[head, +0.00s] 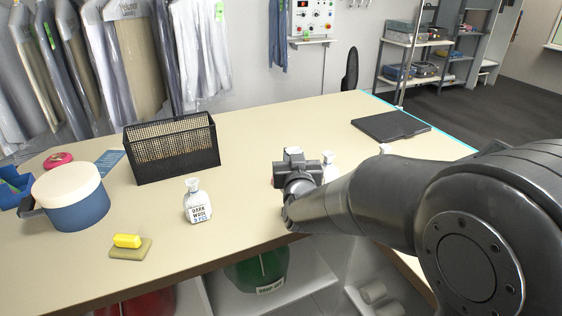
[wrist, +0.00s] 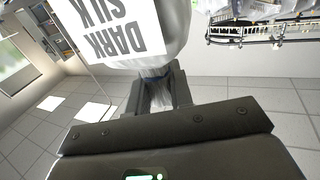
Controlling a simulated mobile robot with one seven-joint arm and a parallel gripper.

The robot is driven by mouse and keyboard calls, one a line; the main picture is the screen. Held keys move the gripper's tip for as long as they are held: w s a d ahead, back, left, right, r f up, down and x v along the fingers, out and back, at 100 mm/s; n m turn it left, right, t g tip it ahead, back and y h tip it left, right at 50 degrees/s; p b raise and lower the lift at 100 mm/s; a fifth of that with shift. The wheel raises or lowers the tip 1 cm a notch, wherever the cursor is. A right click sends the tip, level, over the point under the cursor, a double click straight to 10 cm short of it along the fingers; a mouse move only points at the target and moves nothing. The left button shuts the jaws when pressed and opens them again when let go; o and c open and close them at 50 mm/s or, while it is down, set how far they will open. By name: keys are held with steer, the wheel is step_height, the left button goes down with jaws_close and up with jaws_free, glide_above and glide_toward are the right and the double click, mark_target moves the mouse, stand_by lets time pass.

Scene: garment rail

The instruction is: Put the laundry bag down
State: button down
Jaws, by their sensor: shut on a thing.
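My gripper (head: 292,158) is over the counter, right of its middle, seen from behind my arm in the head view. In the wrist view its fingers (wrist: 155,92) are shut on the gathered neck of a pale laundry bag (wrist: 180,40). That bag has a white label reading DARK SILK, upside down in the picture. In the head view my gripper and arm mostly hide it; I cannot tell whether its base touches the counter.
A small whitish thing (head: 328,158) shows just right of my gripper. Counter between basket and board is clear.

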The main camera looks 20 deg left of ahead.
steer(key=shift+d+r, duration=0.2)
steer(key=shift+d, duration=0.2)
steer(key=shift+w, duration=0.1)
